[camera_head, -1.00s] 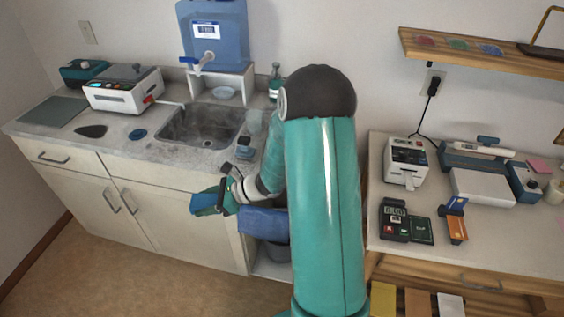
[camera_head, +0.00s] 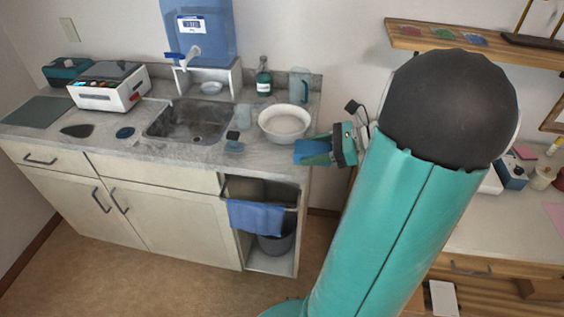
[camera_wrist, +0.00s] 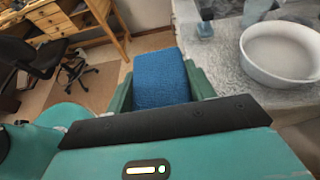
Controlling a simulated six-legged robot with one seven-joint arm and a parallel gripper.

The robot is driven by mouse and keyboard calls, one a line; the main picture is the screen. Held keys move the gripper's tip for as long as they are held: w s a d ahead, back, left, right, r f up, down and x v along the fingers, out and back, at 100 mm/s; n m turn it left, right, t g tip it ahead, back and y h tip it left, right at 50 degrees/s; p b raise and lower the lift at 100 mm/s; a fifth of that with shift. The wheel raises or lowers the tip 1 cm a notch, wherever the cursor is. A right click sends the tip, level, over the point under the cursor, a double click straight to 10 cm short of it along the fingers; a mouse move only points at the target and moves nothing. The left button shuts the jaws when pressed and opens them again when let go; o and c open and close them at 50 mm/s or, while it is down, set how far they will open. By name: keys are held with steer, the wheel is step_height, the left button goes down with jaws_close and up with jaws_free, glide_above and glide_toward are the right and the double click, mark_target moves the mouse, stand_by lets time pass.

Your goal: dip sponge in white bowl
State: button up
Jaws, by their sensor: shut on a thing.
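The white bowl (camera_head: 284,123) stands upright on the right end of the grey counter, with a pale, level-looking content inside. It also shows at the right of the wrist view (camera_wrist: 283,52). My gripper (camera_head: 318,150) is just right of the bowl, near the counter's right edge, apart from the bowl. It is shut on the blue sponge (camera_wrist: 161,78), which sits between the green fingers in the wrist view. In the head view the sponge (camera_head: 309,151) shows as a blue end pointing left towards the bowl.
The sink (camera_head: 190,122) lies left of the bowl. A green bottle (camera_head: 264,77), a clear pitcher (camera_head: 299,86) and a small dark-based item (camera_head: 234,143) stand around the bowl. A blue towel (camera_head: 256,217) hangs below the counter. A wall shelf (camera_head: 455,38) is at upper right.

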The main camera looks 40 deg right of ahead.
steer(key=shift+s, duration=0.1)
steer(key=w+d+f, duration=0.2)
steer(key=w+f, duration=0.2)
steer(key=w, duration=0.5)
glide_above(282, 162)
steer(key=s, duration=0.1)
step_height(282, 162, down, 5)
steer(key=shift+a+r, duration=0.1)
steer(key=shift+r, duration=0.1)
steer(key=f, duration=0.2)
steer(key=w+f, duration=0.1)
steer(key=shift+f, duration=0.5)
steer(key=shift+f, duration=0.15)
steer(key=o, duration=1)
steer(key=shift+c, duration=0.2)
steer(key=v, duration=1.4)
